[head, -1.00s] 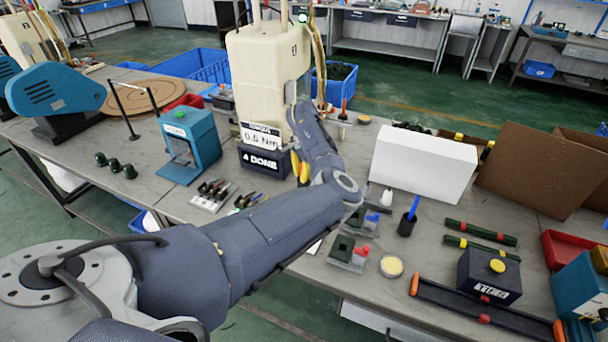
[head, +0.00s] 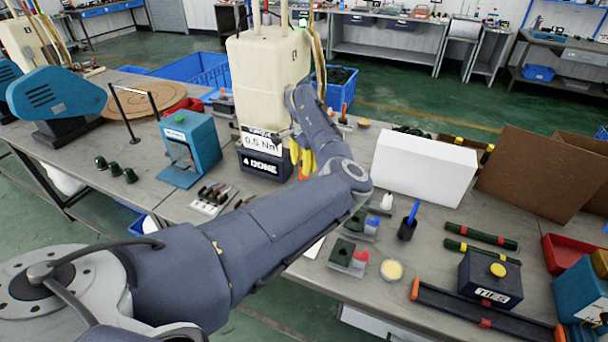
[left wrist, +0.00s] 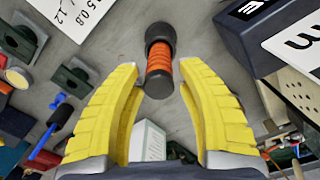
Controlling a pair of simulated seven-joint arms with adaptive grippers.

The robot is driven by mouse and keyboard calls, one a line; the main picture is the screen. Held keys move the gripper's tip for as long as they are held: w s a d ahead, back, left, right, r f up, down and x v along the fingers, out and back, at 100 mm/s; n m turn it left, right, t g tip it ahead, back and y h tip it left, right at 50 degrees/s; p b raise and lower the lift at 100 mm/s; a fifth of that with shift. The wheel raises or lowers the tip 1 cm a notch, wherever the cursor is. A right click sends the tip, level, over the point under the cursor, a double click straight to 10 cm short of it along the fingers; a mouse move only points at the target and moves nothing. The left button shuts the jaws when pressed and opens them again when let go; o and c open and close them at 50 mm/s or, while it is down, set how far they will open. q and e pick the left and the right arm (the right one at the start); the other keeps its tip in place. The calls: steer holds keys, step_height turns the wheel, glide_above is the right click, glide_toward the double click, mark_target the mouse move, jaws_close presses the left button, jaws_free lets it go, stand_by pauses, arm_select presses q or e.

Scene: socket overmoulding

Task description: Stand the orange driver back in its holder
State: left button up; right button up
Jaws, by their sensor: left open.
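The orange driver (left wrist: 160,62) shows in the left wrist view as an orange ribbed grip with dark ends. It lies in line with the gap between my left fingers, just beyond their tips. My left gripper (left wrist: 157,78) is open, with its two yellow fingers apart and nothing clamped. My right gripper is not in view.
The cream machine (head: 268,85) stands behind my left gripper. A white box (head: 425,165) is to the right.

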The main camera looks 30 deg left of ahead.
arm_select(q)
steer(key=shift+r, duration=2.85)
steer(key=shift+a, duration=0.1)
